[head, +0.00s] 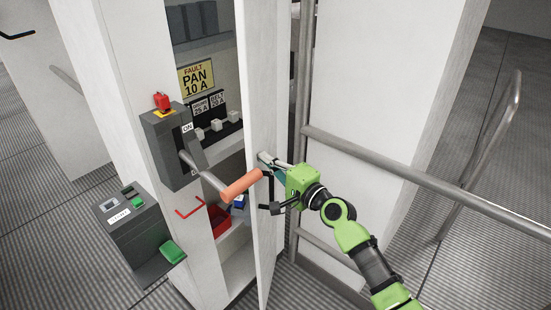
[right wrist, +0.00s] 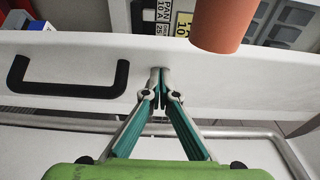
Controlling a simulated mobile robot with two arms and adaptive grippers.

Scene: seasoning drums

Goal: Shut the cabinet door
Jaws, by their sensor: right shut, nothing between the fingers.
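The cabinet door (head: 262,80) is a tall white panel standing open, swung out toward me from the right side of the white cabinet (head: 130,60). It also shows across the right wrist view (right wrist: 230,80). A black bar handle (right wrist: 70,75) is on its outer face, left of my fingers in that view. My right gripper (head: 268,162) is shut and empty, on the outer side of the door. Its fingertips (right wrist: 161,90) point at the door near the free edge; they look very close, and contact is unclear. My left gripper is not in view.
A switch box (head: 165,145) has a lever with an orange grip (head: 242,183), which sticks out close to the door edge. A grey box with a green button (head: 172,252) stands left. Metal rails (head: 400,175) run right of the door. Red and blue items sit inside the cabinet.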

